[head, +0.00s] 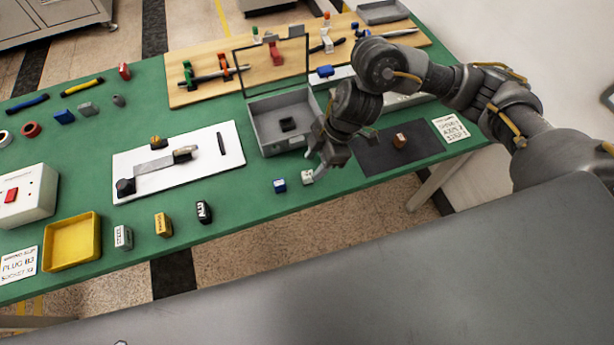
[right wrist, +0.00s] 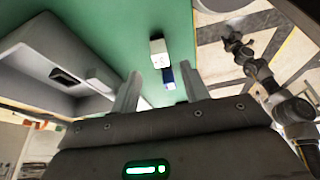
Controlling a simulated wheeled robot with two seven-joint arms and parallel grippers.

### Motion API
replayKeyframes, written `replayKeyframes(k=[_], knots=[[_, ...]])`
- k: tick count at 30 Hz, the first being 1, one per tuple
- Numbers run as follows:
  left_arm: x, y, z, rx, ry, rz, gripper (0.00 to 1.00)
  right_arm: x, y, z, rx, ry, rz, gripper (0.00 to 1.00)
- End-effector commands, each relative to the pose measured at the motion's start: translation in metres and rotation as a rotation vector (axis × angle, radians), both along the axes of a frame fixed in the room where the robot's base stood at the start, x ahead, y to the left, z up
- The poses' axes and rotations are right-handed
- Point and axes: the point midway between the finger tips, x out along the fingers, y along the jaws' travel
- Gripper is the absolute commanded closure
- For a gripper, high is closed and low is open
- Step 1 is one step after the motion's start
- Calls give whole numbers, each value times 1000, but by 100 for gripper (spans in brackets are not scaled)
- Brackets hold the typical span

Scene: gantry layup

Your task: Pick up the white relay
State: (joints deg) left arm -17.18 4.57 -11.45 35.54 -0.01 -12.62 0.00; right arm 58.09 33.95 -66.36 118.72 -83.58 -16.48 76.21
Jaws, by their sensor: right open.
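My right gripper (head: 319,160) is just above and beside the white relay, jaws open and empty. I cannot tell the exact gap between fingers and relay.
A grey open-lidded box (head: 268,142) with a dark block inside stands behind the relay. A dark mat (head: 372,157) with a brown block (head: 399,141) lies to the right. A white board (head: 215,165) with a lever lies left. The table's front edge is close.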

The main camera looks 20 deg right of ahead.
Motion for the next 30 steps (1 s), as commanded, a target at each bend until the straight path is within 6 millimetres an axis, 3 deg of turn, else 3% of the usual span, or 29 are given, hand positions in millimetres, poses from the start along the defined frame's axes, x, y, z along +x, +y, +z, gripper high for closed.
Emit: replayKeyframes(k=[8,18,27,30], knots=[[0,0,-1,0,1,0,42,-1,4,-10,1,1,0,55],[0,0,1,0,1,-1,42,-1,18,-52,1,1,-1,55],[0,0,1,0,1,-1,42,-1,20,-56,0,-2,0,55],[0,0,1,0,1,-1,42,-1,20,-56,1,-1,1,68]])
